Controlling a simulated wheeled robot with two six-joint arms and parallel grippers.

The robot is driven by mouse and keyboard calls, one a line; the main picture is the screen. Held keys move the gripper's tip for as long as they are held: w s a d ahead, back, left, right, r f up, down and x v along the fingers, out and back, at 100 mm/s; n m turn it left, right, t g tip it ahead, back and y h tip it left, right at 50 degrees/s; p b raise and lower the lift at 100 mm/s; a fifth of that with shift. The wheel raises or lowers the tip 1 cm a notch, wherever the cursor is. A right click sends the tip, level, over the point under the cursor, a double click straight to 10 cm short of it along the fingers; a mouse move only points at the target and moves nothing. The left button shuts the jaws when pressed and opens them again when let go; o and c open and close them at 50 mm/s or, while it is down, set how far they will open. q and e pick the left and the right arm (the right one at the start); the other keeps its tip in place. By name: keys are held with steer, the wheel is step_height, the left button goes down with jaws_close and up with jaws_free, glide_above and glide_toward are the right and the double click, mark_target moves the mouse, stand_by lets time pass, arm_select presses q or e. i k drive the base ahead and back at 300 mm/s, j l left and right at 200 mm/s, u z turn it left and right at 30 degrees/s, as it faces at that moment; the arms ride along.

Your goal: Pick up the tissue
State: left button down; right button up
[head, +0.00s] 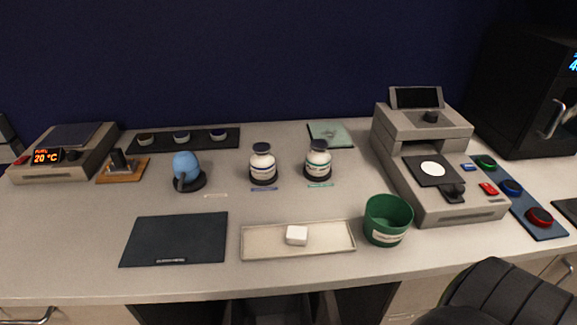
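A small white block-like piece (297,235), which looks like the folded tissue, lies in a shallow beige tray (261,247) at the front middle of the bench. It sits near the tray's centre, with nothing on top of it. A thin pale green sheet (330,134) lies flat at the back, behind the bottles. Neither of my grippers can be made out in the head view.
A green bin (388,220) stands just right of the tray, and a dark mat (176,239) lies to its left. Two white bottles (263,165) (318,160) stand behind it. A beige machine (436,165) fills the right. A dark ribbed shape (505,292) is at bottom right.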

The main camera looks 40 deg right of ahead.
mark_target(296, 236)
steer(key=z, duration=0.35)
steer(key=l+z, duration=0.15)
steer(key=z, duration=0.5)
